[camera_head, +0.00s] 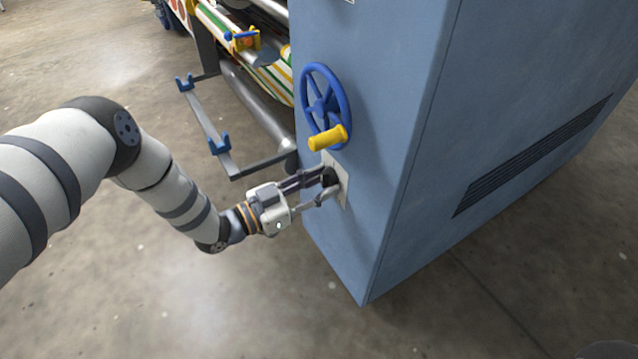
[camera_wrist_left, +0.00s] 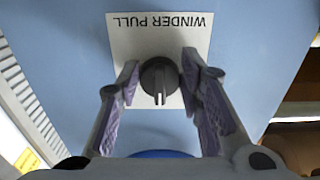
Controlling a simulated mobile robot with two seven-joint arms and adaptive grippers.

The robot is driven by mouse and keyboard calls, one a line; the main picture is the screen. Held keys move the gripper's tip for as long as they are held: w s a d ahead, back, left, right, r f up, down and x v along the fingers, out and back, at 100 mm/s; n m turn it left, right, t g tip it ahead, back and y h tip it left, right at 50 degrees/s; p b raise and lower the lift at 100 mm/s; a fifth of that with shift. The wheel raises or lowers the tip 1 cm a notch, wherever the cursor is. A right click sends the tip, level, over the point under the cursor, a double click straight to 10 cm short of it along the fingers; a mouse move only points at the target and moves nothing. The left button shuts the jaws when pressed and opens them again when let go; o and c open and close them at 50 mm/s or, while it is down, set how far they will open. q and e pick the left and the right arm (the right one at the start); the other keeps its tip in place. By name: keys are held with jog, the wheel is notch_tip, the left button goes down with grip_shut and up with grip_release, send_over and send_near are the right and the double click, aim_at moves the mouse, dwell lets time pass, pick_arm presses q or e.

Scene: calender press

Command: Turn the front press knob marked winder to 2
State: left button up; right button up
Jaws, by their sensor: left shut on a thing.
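The winder knob (camera_wrist_left: 159,77) is a dark round knob with a raised grip on a white plate (camera_wrist_left: 122,42). The plate reads WINDER PULL, upside down in the left wrist view. A pale mark on the knob's grip points to the bottom of that view. No scale numbers can be made out. In the head view the plate (camera_head: 343,200) is on the blue cabinet's narrow face, and the knob is mostly hidden by the fingers. My left gripper (camera_head: 328,184) is shut on the knob, one finger on each side. My right gripper is not in view.
A blue handwheel (camera_head: 341,92) with a yellow handle (camera_head: 328,138) sits just above the plate, close to my left gripper. The blue cabinet (camera_head: 400,120) fills the right. A grey bracket with blue rests (camera_head: 205,125) stands behind. Floor at the lower left is clear.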

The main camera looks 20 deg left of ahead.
pick_arm(q)
jog(key=o, duration=1.1)
jog(key=shift+c, duration=0.2)
jog(key=v, duration=1.2)
jog(key=shift+f, duration=0.1)
